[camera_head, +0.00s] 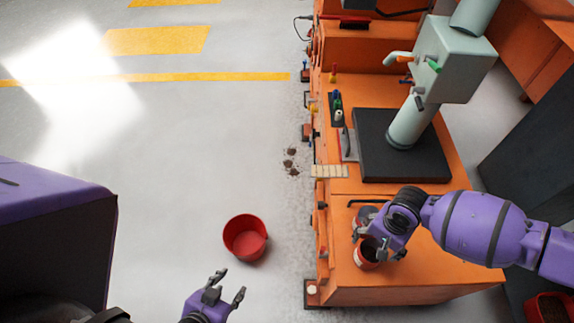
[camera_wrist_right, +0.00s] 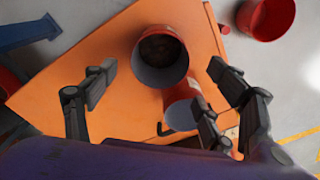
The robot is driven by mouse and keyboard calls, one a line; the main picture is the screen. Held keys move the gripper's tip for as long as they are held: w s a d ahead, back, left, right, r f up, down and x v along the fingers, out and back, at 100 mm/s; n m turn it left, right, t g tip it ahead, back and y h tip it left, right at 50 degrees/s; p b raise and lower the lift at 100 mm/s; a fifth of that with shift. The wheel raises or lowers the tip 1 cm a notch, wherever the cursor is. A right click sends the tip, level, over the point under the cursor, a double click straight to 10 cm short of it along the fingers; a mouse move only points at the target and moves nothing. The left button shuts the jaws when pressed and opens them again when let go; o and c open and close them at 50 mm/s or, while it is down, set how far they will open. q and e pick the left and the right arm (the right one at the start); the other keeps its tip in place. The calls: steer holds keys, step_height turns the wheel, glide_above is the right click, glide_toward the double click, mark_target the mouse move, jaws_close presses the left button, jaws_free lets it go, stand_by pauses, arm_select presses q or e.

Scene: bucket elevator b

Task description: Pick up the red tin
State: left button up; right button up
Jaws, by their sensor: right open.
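A red tin (camera_head: 366,259) with dark contents stands on the orange bench near its front end; it also shows in the right wrist view (camera_wrist_right: 160,80), open end up, ahead of and between the fingers. My right gripper (camera_head: 380,248) is open just above and beside this tin. In the right wrist view the fingers (camera_wrist_right: 163,75) are spread with no clear contact. A second red-and-grey tin (camera_wrist_right: 187,108) is close by; in the head view it (camera_head: 366,214) is partly hidden by my right gripper. My left gripper (camera_head: 227,286) is open and empty over the floor.
A red bucket (camera_head: 245,238) stands on the floor left of the bench; it also shows in the right wrist view (camera_wrist_right: 265,16). A grey column machine (camera_head: 408,120) on a black plate (camera_head: 440,165) stands behind the tins. Floor left of the bench is mostly clear.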

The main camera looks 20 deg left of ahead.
steer(key=b, duration=0.1)
glide_above(371, 253)
steer(key=s+a, duration=0.1)
steer(key=s, duration=0.1)
steer(key=f, duration=0.7)
steer(key=shift+s+f, duration=0.1)
steer(key=shift+s, duration=0.1)
steer(key=shift+c, duration=0.3)
steer(key=c, duration=1.7)
